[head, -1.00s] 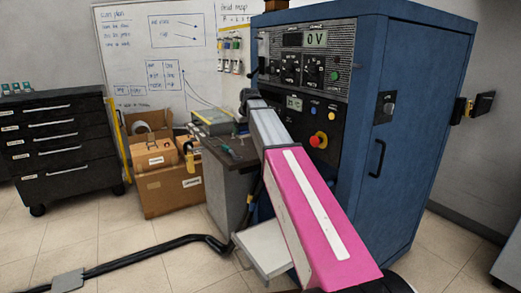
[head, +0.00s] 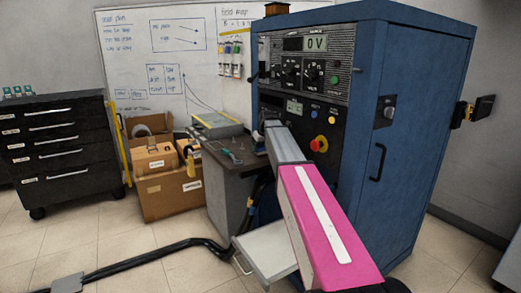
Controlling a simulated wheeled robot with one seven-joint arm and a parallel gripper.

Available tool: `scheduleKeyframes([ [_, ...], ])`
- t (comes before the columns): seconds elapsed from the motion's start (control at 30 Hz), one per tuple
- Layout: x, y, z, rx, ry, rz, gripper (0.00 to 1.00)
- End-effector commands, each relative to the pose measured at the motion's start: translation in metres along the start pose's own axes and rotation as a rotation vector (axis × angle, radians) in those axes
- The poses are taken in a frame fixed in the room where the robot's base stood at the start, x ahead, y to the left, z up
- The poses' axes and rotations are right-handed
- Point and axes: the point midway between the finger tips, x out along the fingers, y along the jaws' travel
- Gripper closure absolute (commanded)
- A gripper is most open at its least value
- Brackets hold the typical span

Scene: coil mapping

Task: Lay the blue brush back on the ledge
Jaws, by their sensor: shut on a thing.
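My pink and grey arm reaches from the lower right toward the blue cabinet and the dark bench. My gripper (head: 261,136) is at the arm's far end, just in front of the cabinet's left edge and by the bench's right end. Only a small dark part of it shows. It is shut, but its fingertips and what they hold are hidden behind the arm. I cannot make out the blue brush in this view. The whiteboard (head: 140,75) stands on the back wall; I cannot make out a ledge on it, and its lower part is partly covered by boxes.
The blue cabinet (head: 415,110) with dials and a red button fills the right. The dark bench (head: 232,170) holds a grey case and small tools. Cardboard boxes (head: 167,197) stand left of it. A black drawer unit (head: 60,145) is far left. A black cable (head: 150,253) crosses the floor.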

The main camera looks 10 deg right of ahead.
Motion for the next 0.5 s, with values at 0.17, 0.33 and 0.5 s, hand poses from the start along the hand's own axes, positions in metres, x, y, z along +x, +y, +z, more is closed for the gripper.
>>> scheduleKeyframes([
  [0.17, 0.0069, -0.0002, 0.0028, 0.0, 0.0, 0.0, 0.48],
  [0.33, 0.0072, -0.0002, 0.0029, 0.0, 0.0, 0.0, 0.48],
  [0.5, 0.0092, -0.0002, 0.0038, 0.0, 0.0, 0.0, 0.03],
])
